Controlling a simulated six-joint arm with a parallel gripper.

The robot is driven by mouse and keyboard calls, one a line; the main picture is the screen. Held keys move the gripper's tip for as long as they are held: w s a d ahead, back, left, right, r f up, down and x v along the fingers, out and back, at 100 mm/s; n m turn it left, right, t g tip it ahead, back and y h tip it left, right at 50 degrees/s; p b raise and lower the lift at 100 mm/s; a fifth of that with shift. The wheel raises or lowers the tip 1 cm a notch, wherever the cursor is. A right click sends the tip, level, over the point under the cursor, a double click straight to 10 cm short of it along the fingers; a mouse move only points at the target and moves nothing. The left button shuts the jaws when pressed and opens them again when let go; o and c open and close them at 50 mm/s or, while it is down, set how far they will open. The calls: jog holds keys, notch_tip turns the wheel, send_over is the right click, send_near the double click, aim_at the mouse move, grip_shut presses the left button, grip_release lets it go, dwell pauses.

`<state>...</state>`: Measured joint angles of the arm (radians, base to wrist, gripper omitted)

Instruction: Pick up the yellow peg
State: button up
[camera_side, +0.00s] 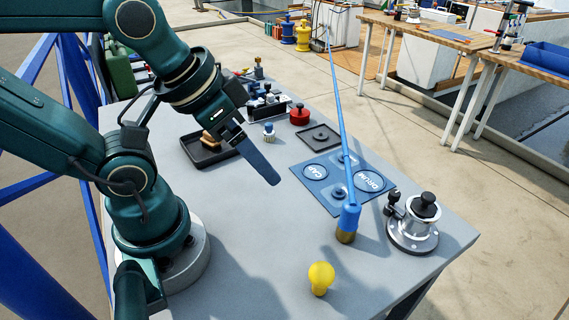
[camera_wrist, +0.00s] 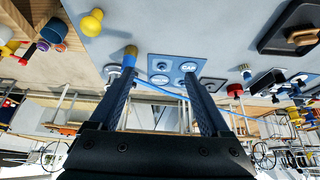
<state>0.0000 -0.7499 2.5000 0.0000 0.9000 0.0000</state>
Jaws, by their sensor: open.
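The yellow peg (camera_side: 320,278) stands on the grey table near its front edge, with a round knob on a narrower base. In the wrist view the yellow peg (camera_wrist: 91,22) shows at the upper left, outside the fingers. My gripper (camera_side: 268,176) is in the air above the table, behind and to the left of the peg in the side view, and well apart from it. In the wrist view my gripper (camera_wrist: 160,75) has its two dark fingers spread with nothing held between them.
A blue fitting with a brass end (camera_side: 347,222) and a long blue line stands behind the peg. A blue mat (camera_side: 345,188) lies behind it. A metal fixture with black knobs (camera_side: 412,222) stands right. A black tray (camera_side: 208,150) is at the back left. The table's front middle is clear.

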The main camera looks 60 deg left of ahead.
aim_at(322, 263)
jog(key=w+a+f+m+t, duration=0.2)
jog(key=w+m, duration=0.4)
jog(key=w, duration=0.1)
jog(key=w+a+f+m+t, duration=0.2)
jog(key=w+a+f+m, duration=0.1)
jog(key=w+m, duration=0.3)
jog(key=s+d+f+m+g+h, duration=0.1)
jog(key=s+d+h, duration=0.2)
jog(key=d+h, duration=0.1)
jog(key=s+d+f+m+g+h, duration=0.1)
jog(key=s+d+m+h, duration=0.1)
jog(key=s+d+h, duration=0.1)
jog(key=s+d+f+m+g+h, duration=0.2)
jog(key=s+d+h, duration=0.1)
jog(key=d+h, duration=0.2)
jog(key=shift+s+d+f+h, duration=0.15)
jog(key=shift+d+h, duration=0.15)
jog(key=shift+d, duration=0.5)
jog(key=n, duration=0.2)
jog(key=d+f+n, duration=0.1)
jog(key=n, duration=0.1)
jog(key=d+f+n+g+h, duration=0.1)
jog(key=n, duration=0.1)
jog(key=shift+s, duration=0.4)
jog(key=n, duration=0.1)
jog(key=d+f+n, duration=0.1)
jog(key=n, duration=0.1)
jog(key=shift+d+f+n, duration=0.1)
jog(key=shift+f+n, duration=0.2)
jog(key=shift+x, duration=2.4)
